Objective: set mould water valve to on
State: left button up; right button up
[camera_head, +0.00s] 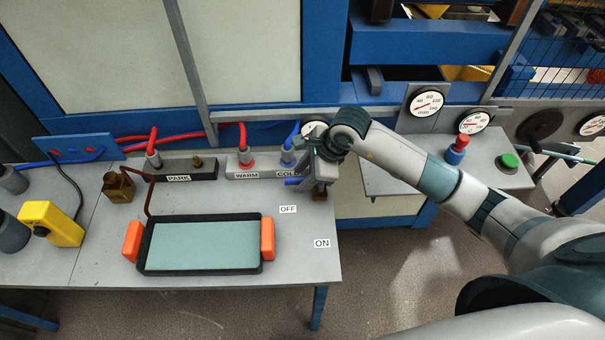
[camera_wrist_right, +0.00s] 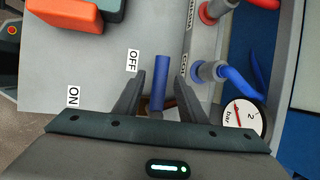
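The mould water valve's blue lever (camera_wrist_right: 159,92) shows in the right wrist view between the two fingers of my right gripper (camera_wrist_right: 158,92). Gaps show on both sides of it, so the fingers are open around or over it without visible contact. In the head view the lever (camera_head: 293,181) is mostly hidden behind my right gripper (camera_head: 308,182), at the table's right end. The OFF label (camera_head: 288,209) lies nearer the lever than the ON label (camera_head: 322,243). In the wrist view the lever points away from the palm, right of the OFF label (camera_wrist_right: 133,61). My left gripper is out of view.
COLD and WARM (camera_head: 243,174) blocks with blue and red hoses stand along the table's back. A black-framed tray (camera_head: 203,246) with orange handles lies left of the labels. A gauge (camera_wrist_right: 243,116) is close to my right gripper. A side panel has a green button (camera_head: 509,161).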

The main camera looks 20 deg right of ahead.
jog(key=shift+c, duration=0.2)
grip_shut()
